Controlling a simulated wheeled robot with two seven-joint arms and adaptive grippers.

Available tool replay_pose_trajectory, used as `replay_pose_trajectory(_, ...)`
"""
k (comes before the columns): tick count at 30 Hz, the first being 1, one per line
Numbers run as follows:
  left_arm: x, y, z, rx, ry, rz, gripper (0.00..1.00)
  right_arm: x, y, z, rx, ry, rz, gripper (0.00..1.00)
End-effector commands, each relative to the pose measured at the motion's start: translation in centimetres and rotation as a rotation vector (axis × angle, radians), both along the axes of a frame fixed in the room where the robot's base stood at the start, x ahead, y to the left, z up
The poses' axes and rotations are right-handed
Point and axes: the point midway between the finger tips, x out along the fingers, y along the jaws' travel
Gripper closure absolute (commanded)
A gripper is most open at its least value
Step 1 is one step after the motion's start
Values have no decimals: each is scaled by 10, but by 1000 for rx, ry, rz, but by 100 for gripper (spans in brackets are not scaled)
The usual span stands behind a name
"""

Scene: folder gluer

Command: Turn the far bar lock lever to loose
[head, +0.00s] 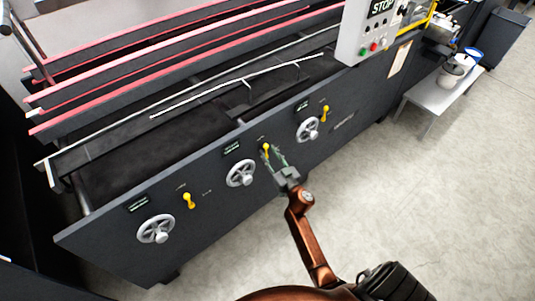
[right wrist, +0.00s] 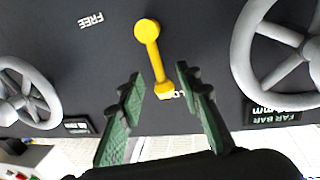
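The yellow far bar lock lever (head: 266,150) sits on the dark front panel beside the middle handwheel. In the right wrist view the lever (right wrist: 152,52) shows large, with a round knob at its upper end and its other end lower down. My right gripper (head: 278,162) is at the lever. In the right wrist view my right gripper (right wrist: 160,76) is open, with one green finger on each side of the lever's lower end and visible gaps. A white mark by that end is partly hidden; "FREE" (right wrist: 91,20) shows upper left. My left gripper is not in view.
The far bar handwheel (head: 240,173) is left of the lever; other handwheels (head: 156,229) (head: 308,129) and yellow levers (head: 188,200) (head: 325,114) share the panel. A control box (head: 366,35) stands upper right. A small table (head: 437,92) holds containers. The floor in front is clear.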

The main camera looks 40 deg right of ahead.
Motion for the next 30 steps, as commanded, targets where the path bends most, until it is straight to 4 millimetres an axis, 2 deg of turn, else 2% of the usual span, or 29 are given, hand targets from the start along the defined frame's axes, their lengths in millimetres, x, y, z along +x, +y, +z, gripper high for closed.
replay_pose_trajectory(6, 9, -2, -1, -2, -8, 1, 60, 7, -1, 0, 0, 1, -1, 68)
replay_pose_trajectory(11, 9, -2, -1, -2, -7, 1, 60, 7, -1, 0, 0, 1, -1, 68)
replay_pose_trajectory(25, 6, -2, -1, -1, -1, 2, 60, 6, -1, 0, 0, 1, 0, 100)
replay_pose_trajectory(30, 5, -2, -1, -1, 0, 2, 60, 6, -1, 0, 0, 1, 0, 100)
